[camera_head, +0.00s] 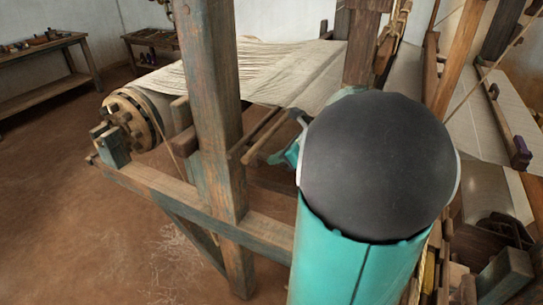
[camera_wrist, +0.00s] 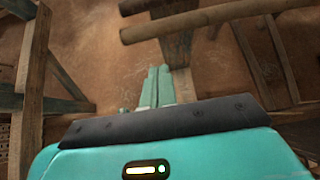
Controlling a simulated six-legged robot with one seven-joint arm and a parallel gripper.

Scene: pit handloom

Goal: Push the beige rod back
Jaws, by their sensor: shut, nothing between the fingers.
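Two slender wooden rods run side by side near my gripper. The lighter one, which I take for the beige rod (camera_head: 268,142), has its free end beside the loom's front post in the head view. In the wrist view the rods cross the top, and the nearer, longer one (camera_wrist: 215,17) ends at the upper middle; I cannot tell for sure which is the beige one there. My gripper (camera_wrist: 157,72) has its teal fingers together and empty, below the rods in the picture with a visible gap. In the head view my arm hides most of the gripper.
A thick wooden post (camera_head: 212,100) and a low beam (camera_head: 190,198) of the loom frame stand close on the left. Cream cloth (camera_head: 270,75) stretches behind, from a roller with a toothed wheel (camera_head: 127,118). The earthen floor (camera_head: 60,220) at left is clear.

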